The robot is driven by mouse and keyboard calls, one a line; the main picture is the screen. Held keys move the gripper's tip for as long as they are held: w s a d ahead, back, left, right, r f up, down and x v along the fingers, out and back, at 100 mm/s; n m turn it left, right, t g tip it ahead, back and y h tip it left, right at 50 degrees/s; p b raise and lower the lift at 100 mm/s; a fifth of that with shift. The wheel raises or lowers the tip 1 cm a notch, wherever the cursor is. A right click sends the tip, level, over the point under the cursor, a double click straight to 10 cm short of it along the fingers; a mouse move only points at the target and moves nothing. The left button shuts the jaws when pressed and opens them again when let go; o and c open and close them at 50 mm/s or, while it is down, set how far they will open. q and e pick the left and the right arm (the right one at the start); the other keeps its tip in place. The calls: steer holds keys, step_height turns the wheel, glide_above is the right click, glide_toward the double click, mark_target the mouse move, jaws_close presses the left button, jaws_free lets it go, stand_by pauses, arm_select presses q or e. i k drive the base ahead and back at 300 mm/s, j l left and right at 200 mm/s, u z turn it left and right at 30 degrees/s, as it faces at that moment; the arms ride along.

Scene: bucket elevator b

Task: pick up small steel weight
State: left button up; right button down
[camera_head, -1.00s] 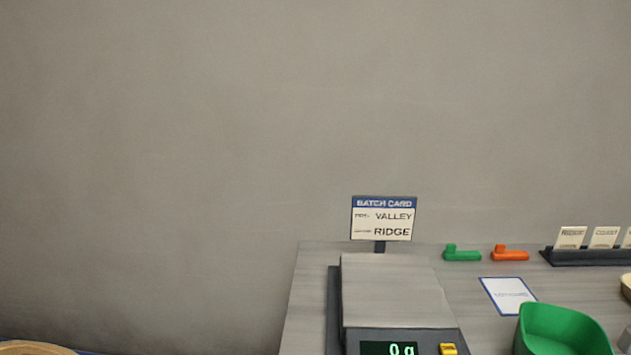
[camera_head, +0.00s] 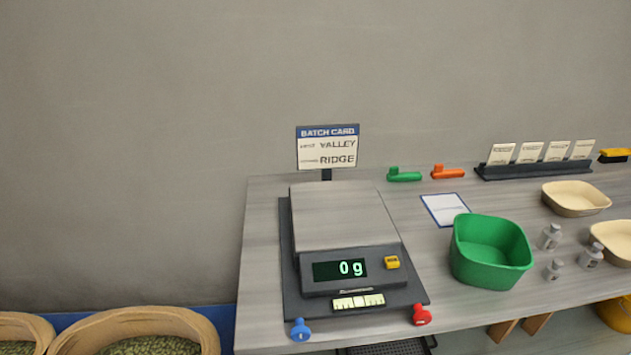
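Several small steel weights stand in a group on the table, right of the green bin (camera_head: 490,252). One weight (camera_head: 550,237) is at the back, one (camera_head: 591,257) is to the right, and one (camera_head: 555,269) is at the front and looks smallest. All stand upright, apart from each other. The scale (camera_head: 345,218) is left of the green bin; its pan is empty and its display reads 0 g. Neither of my grippers shows in the head view.
Cream trays (camera_head: 575,199) stand behind and right of the weights. A card rack (camera_head: 535,168), green clip (camera_head: 404,175) and orange clip (camera_head: 448,172) line the back of the table (camera_head: 262,255). A white card (camera_head: 445,209) lies behind the bin. Sacks (camera_head: 135,322) stand at lower left.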

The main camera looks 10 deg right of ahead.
mark_target(552, 271)
steer(key=z, duration=1.85)
